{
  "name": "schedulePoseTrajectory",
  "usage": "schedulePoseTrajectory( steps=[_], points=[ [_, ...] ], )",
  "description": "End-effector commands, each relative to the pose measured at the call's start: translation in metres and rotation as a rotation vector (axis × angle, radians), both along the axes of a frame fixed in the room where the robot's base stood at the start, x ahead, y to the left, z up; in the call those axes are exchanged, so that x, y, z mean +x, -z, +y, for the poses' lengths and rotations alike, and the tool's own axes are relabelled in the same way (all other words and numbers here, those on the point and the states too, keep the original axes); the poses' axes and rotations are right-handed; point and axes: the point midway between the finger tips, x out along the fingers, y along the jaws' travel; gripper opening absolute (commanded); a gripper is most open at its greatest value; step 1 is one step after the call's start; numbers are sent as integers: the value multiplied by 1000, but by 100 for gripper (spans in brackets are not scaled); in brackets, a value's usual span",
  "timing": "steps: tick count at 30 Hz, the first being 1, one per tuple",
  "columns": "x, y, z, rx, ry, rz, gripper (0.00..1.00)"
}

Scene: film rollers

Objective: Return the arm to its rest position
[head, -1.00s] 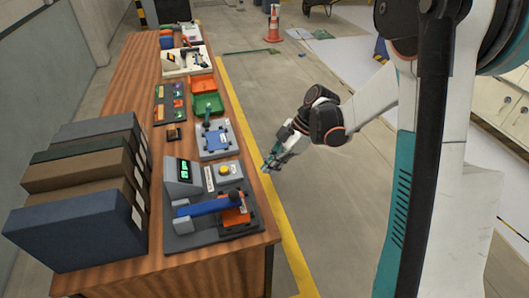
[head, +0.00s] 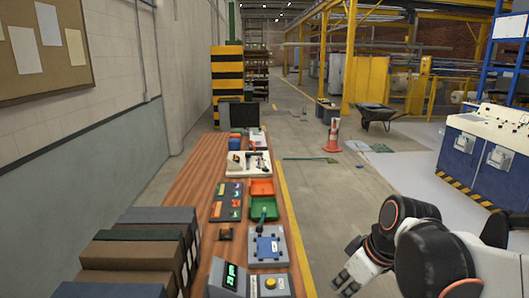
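My gripper (head: 342,284) is at the lower right of the head view, over the floor to the right of the long wooden workbench (head: 187,178). It is apart from the bench and everything on it. Its fingers are small and dark here, and I cannot tell whether they are open or shut. I see nothing held in it. My arm is bent, with white links and dark joints reaching in from the right.
The bench carries dark box files (head: 135,262), an orange tray (head: 262,188), a green tray (head: 264,207), a blue-plated fixture (head: 267,247) and a display unit (head: 229,276). A traffic cone (head: 333,135) and a wheelbarrow (head: 377,114) stand beyond. Floor right of the bench is clear.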

Motion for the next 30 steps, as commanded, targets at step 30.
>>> schedulePoseTrajectory(
  steps=[30],
  points=[
    [-97,-31,-25,98,689,-227,0]
  ],
)
